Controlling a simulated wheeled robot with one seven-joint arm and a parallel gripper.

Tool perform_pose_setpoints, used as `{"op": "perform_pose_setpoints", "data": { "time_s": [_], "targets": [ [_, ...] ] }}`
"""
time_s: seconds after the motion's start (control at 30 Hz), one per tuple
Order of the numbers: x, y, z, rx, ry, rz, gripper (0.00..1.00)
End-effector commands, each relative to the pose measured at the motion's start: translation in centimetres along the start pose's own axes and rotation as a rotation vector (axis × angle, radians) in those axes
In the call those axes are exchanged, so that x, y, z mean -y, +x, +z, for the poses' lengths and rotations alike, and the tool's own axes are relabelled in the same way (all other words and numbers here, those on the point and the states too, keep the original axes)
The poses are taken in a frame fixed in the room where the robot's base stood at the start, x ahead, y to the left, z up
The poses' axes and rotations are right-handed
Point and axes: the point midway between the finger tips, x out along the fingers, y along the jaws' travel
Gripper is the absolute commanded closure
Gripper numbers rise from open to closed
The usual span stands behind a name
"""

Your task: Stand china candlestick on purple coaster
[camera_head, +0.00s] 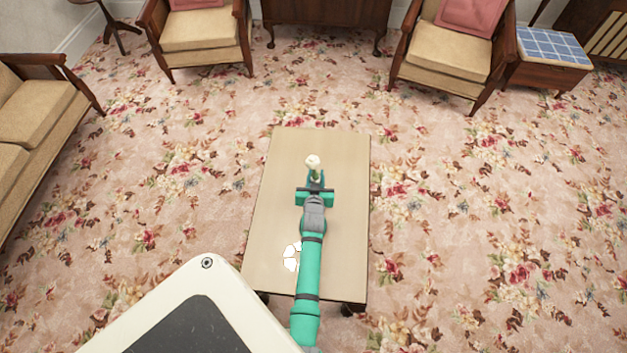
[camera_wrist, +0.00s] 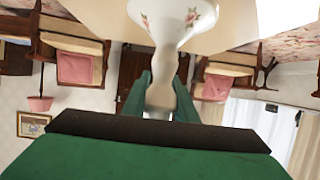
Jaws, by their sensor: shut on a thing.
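The china candlestick (camera_head: 313,160) is white and shows just beyond my gripper (camera_head: 316,175) over the far half of the table. The wrist view shows the candlestick (camera_wrist: 172,22) close up, with pink flowers on its wide part. My gripper's green fingers (camera_wrist: 160,95) stand on either side of its narrow part and are shut on it. In the wrist view the room appears upside down. I cannot tell whether the candlestick touches the table. I see no purple coaster in either view; my arm covers part of the table.
The pale wooden table (camera_head: 280,190) is mostly bare. A white segmented object (camera_head: 291,258) lies on its near part, partly hidden by my arm. Armchairs (camera_head: 200,30) and a blue-tiled side table (camera_head: 550,48) stand beyond. Flowered carpet surrounds the table.

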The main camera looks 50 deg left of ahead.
Motion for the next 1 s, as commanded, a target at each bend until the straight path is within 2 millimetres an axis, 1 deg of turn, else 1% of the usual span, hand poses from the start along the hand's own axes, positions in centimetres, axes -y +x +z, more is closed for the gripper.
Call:
{"op": "perform_pose_setpoints", "data": {
  "time_s": [0.03,0.17,0.27,0.3,0.4,0.5,0.93,0.97,1.0],
  "targets": [
    [0.2,0.4,0.0,-0.004,-0.002,0.000,1.00],
    [0.5,0.8,0.3,-0.005,-0.002,0.001,1.00],
    [1.1,1.4,0.8,-0.004,-0.003,-0.003,1.00],
    [1.0,1.5,1.5,-0.002,-0.001,-0.001,1.00],
    [1.0,2.0,2.6,-0.003,-0.001,-0.001,1.00],
    [0.9,2.3,3.3,-0.005,0.000,-0.001,1.00],
    [0.9,2.5,3.7,-0.005,0.000,0.000,1.00],
    [0.9,2.4,4.0,-0.001,0.000,0.000,0.70],
    [0.9,2.4,3.9,-0.001,0.000,0.000,0.60]
  ]
}}
